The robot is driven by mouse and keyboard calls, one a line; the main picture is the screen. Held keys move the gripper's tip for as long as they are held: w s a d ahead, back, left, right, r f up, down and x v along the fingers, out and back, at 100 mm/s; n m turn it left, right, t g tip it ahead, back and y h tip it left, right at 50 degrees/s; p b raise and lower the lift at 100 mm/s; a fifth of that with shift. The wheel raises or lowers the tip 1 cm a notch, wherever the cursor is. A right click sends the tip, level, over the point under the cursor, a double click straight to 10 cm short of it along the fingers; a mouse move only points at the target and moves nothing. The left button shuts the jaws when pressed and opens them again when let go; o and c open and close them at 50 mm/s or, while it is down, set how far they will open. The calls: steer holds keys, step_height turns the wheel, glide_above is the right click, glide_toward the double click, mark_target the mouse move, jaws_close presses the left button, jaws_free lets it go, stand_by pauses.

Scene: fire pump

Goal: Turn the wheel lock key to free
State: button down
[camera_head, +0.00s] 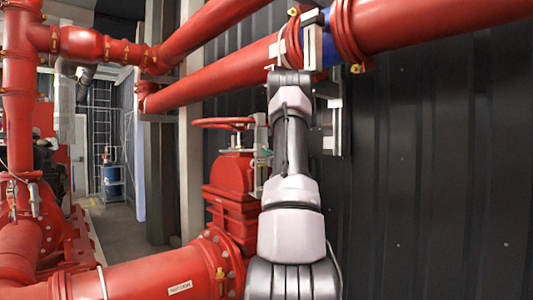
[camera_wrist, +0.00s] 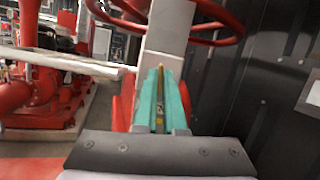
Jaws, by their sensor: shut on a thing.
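The red handwheel (camera_head: 224,123) sits on top of the red valve body (camera_head: 232,173), left of my arm in the head view. In the wrist view the wheel (camera_wrist: 218,30) arches across the top. A pale grey upright block (camera_wrist: 168,28) stands in front of the wheel, just beyond my fingertips. My gripper (camera_wrist: 160,74) has teal fingers, shut on a thin brass-coloured piece (camera_wrist: 160,92) between them, which seems to be the lock key. Its far end and how it meets the block are hard to make out. In the head view my arm partly hides this spot.
A pale bar (camera_wrist: 60,60) runs in from the left towards the fingers in the wrist view. Large red pipes (camera_head: 430,25) cross above my arm, and a lower pipe (camera_head: 150,280) lies at the left front. A dark ribbed wall (camera_head: 440,170) stands close on the right.

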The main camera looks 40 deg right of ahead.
steer(key=shift+a+m+h, duration=0.1)
steer(key=shift+m+h, duration=0.2)
steer(key=shift+m, duration=0.5)
steer(key=shift+r+m, duration=0.1)
steer(key=shift+m, duration=0.2)
steer(key=c, duration=1)
jaws_free()
steer(key=v, duration=1)
steer(key=shift+s, duration=0.35)
steer(key=shift+a, duration=0.15)
